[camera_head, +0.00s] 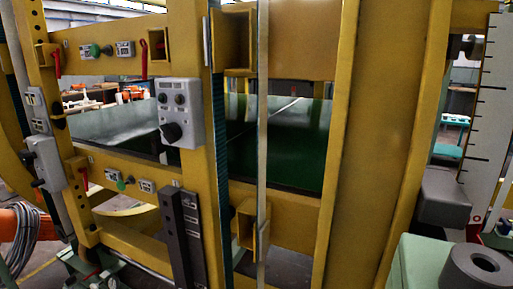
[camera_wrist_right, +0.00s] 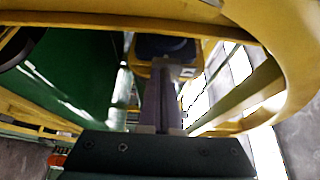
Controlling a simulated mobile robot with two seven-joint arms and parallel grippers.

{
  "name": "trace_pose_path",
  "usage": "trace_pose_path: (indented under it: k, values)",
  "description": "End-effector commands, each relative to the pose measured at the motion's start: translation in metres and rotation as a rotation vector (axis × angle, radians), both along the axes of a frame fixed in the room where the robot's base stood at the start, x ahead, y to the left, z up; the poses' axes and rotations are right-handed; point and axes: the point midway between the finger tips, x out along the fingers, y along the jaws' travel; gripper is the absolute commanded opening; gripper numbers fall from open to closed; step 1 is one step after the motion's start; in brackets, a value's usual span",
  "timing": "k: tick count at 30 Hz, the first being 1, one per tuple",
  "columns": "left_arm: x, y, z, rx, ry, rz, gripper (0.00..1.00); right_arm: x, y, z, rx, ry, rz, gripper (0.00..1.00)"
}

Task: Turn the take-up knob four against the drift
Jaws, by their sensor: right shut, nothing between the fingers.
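At the lower right, a thick grey round part with a dark centre (camera_head: 477,265) sits by a pale green housing (camera_head: 420,265). No readable label shows which one is take-up knob four. My right gripper (camera_wrist_right: 167,72) shows in the right wrist view, with its fingers together and empty. A dark blue-black part (camera_wrist_right: 163,45) shows beyond the fingertips; contact cannot be told. My left gripper is not in view.
A yellow frame (camera_head: 376,130) surrounds a green belt-like surface (camera_head: 290,150). A white scale with black ticks (camera_head: 487,110) stands at the right. A dark labelled bar (camera_head: 180,235) is low centre. Red levers (camera_head: 144,58) and coiled cable (camera_head: 30,240) are at the left.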

Motion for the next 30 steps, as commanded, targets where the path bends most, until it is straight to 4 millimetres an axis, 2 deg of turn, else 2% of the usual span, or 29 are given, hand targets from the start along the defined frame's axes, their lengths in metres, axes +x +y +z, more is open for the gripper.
trace_pose_path:
  k: [21,30]
  values:
    - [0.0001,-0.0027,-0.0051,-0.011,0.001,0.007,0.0,0.0015,-0.0013,-0.0041,0.0,0.001,-0.003,0.0]
    - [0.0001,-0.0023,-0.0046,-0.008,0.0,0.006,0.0,-0.0056,0.0021,-0.007,-0.001,0.001,-0.002,0.0]
